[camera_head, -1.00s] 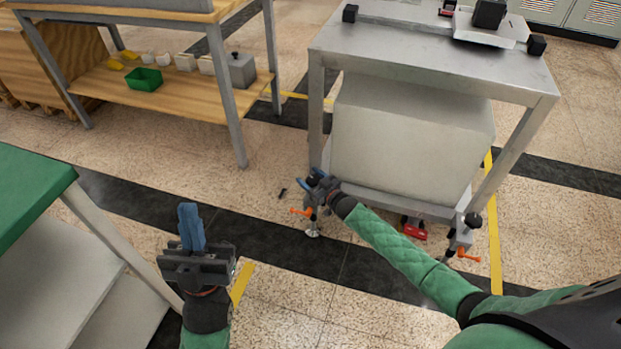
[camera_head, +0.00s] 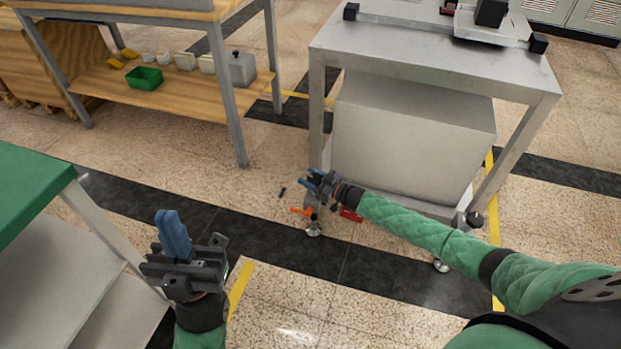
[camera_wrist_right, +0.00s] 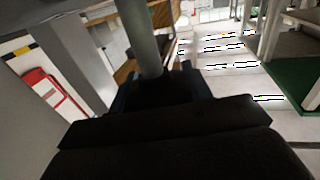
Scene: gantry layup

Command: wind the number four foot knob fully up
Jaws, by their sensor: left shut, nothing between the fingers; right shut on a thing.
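The metal table (camera_head: 430,55) stands at right on feet. Its near-left foot has an orange lever (camera_head: 302,211) and a round pad (camera_head: 313,231) on the floor. My right gripper (camera_head: 318,181) is at the top of this foot, shut on what I take to be its knob; the blue fingers hide most of it. In the right wrist view, a grey post (camera_wrist_right: 140,38) rises beyond the blue fingers, and the held part is dark and unclear. I cannot read a number on the foot. My left gripper (camera_head: 172,232) is shut and empty, well apart at lower left.
A large grey box (camera_head: 412,135) fills the space under the table. A red item (camera_head: 350,214) lies by the foot; another foot pad (camera_head: 440,265) shows at right. A green-topped table (camera_head: 30,190) is at left, a wooden-shelf bench (camera_head: 190,95) behind.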

